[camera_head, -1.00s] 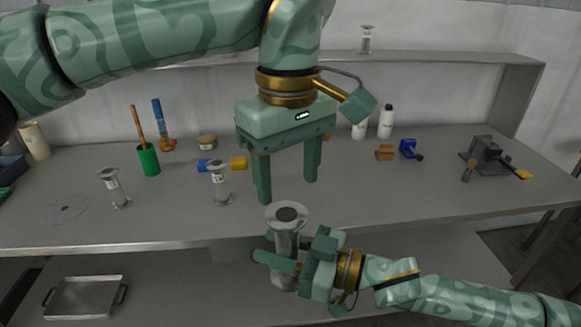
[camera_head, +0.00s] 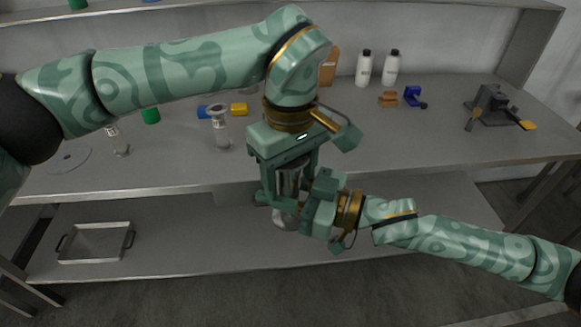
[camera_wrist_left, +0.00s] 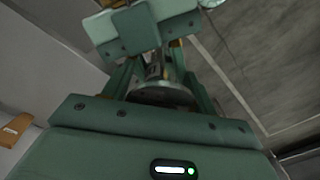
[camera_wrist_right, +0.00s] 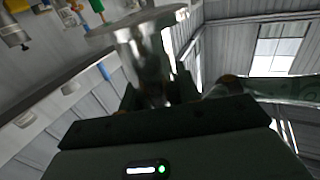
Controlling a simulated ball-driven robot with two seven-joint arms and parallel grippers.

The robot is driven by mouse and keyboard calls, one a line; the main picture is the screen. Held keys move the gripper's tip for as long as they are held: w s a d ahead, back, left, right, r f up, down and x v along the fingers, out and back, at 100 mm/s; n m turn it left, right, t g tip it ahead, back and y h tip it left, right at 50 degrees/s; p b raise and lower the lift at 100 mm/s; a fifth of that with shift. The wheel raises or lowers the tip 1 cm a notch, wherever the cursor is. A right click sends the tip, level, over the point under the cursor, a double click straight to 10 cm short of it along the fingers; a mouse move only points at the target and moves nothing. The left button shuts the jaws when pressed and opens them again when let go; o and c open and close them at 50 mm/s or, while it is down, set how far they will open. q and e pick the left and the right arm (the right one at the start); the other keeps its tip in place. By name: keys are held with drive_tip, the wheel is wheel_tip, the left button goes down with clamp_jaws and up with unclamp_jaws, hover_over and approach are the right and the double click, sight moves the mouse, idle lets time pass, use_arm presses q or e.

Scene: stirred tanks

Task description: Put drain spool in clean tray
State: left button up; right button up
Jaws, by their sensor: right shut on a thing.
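A metal flanged spool, taken as the drain spool (camera_head: 284,221), is upright in my right gripper (camera_head: 287,205), in front of the bench edge. In the right wrist view the shiny spool (camera_wrist_right: 147,55) stands between the jaws. My left gripper (camera_head: 289,187) points down over the spool's top, with one finger on each side. In the left wrist view the spool's round flange (camera_wrist_left: 162,95) lies between those fingers, which look apart; contact is not clear. A shallow metal tray (camera_head: 97,242) with dark handles lies empty on the lower shelf at left.
Two similar spools stand on the bench (camera_head: 150,175), one near the middle (camera_head: 221,130) and one at left (camera_head: 119,142). White bottles (camera_head: 364,68), a blue part (camera_head: 412,96) and a dark fixture (camera_head: 490,105) stand further right. The lower shelf right of the tray is clear.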

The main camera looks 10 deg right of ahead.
use_arm(q)
drive_tip(key=c, duration=0.6)
drive_tip(key=shift+c, duration=0.3)
use_arm(e)
drive_tip(key=o, duration=1.2)
drive_tip(key=shift+c, duration=0.2)
